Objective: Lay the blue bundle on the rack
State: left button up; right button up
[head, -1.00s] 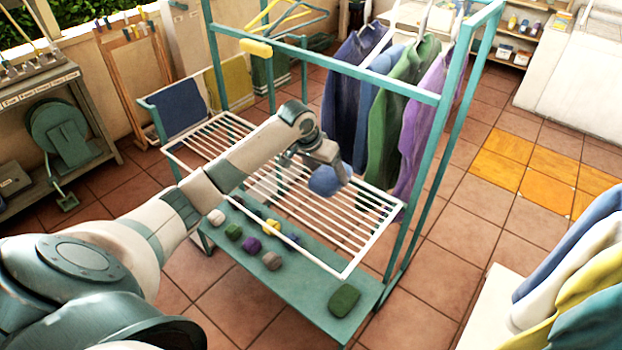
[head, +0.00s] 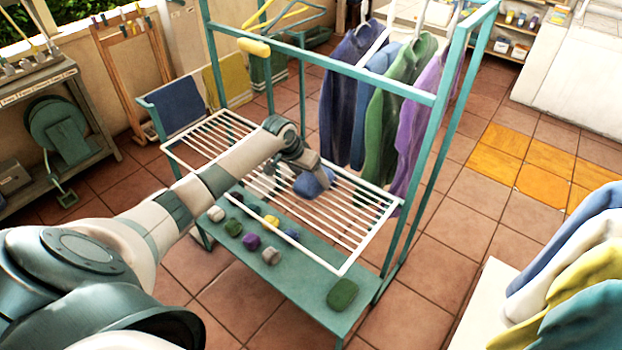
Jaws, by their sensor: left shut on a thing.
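The blue bundle (head: 310,184) is a rounded blue lump, partly hidden by my left gripper (head: 312,176). My left gripper is shut on it and points down over the middle of the white slatted rack (head: 365,213). The bundle is at or just above the slats; I cannot tell whether it touches them. My left arm reaches across the rack and hides some of its slats. My right gripper is not in view.
A teal shelf (head: 300,290) below the rack holds several small coloured bundles and a green one (head: 342,294). Teal frame posts and hanging garments (head: 385,110) stand behind the rack. The rack's right half is bare. Draped clothes (head: 570,270) are at lower right.

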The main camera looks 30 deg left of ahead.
pick_arm(q)
jog(key=shift+f, duration=0.8)
jog(key=o, duration=1.1)
jog(key=shift+f, duration=0.1)
jog(key=shift+r, duration=0.2)
jog(key=b+v, duration=0.2)
jog(key=v, duration=1)
jog(key=shift+f, duration=0.1)
